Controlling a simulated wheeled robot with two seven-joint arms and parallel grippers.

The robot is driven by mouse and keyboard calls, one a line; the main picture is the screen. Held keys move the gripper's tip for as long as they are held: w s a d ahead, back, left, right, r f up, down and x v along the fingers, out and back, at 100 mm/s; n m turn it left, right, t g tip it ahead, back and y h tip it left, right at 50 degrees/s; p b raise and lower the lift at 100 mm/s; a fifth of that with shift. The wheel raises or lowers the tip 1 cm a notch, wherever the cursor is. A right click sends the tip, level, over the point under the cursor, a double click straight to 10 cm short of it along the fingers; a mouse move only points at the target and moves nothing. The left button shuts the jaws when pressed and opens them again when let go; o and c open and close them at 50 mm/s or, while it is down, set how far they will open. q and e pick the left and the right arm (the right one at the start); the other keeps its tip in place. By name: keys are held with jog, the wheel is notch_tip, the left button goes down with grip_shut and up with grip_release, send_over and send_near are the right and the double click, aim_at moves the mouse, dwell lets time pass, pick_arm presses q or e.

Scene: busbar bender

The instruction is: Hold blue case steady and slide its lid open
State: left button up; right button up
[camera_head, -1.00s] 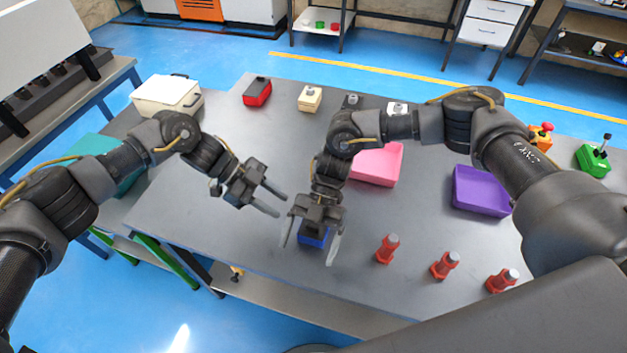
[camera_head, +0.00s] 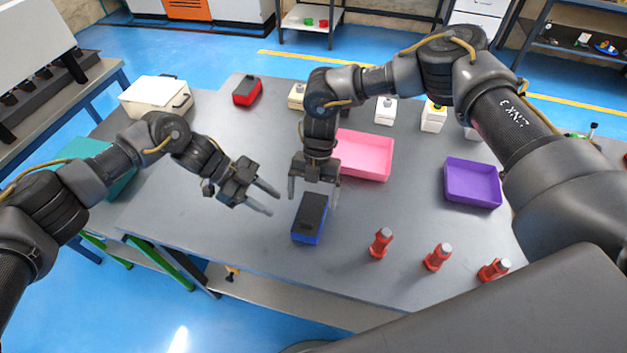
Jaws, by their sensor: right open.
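The blue case (camera_head: 306,238) lies on the grey table near the front edge, with its dark lid (camera_head: 312,212) on top. The lid appears to cover most of the case; I cannot tell whether it has shifted. My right gripper (camera_head: 314,205) points down over the far end of the case, fingers spread to either side and open. Whether its fingers touch the case is unclear. My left gripper (camera_head: 274,202) is open and empty, left of the case, its fingers pointing toward it.
A pink tray (camera_head: 362,157) and a purple tray (camera_head: 473,184) lie behind and to the right. Several red bolt-like parts, one of them here (camera_head: 380,243), stand along the front right. A red box (camera_head: 247,91) and a white box (camera_head: 156,97) are at the back left.

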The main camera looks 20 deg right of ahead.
aim_at(310, 211)
jog(key=shift+x, duration=3.1)
jog(key=c, duration=1.1)
pick_arm(q)
jog(key=shift+o, duration=1.1)
pick_arm(e)
jog(key=shift+c, duration=0.2)
pick_arm(q)
jog(key=shift+o, duration=0.7)
jog(key=s+d+r+m+t+y, duration=0.2)
jog(key=s+d+m+y, duration=0.2)
jog(key=m, duration=0.3)
jog(key=shift+s+y, duration=0.3)
jog(key=shift+s, duration=0.45)
pick_arm(e)
jog(key=shift+a, duration=0.1)
pick_arm(q)
jog(key=s+d+r+m+t+y, duration=0.15)
jog(key=s+r+m+t, duration=0.25)
jog(key=m+t, duration=0.55)
jog(key=w+f, duration=0.1)
jog(key=f, duration=0.2)
jog(key=w+d+f+m+g, duration=0.1)
jog(key=f, duration=0.3)
jog(key=w+d+f+g, duration=0.1)
jog(key=w+f, duration=0.1)
jog(key=f, duration=0.2)
jog(key=shift+f+m, duration=0.15)
jog(key=shift+m, duration=0.1)
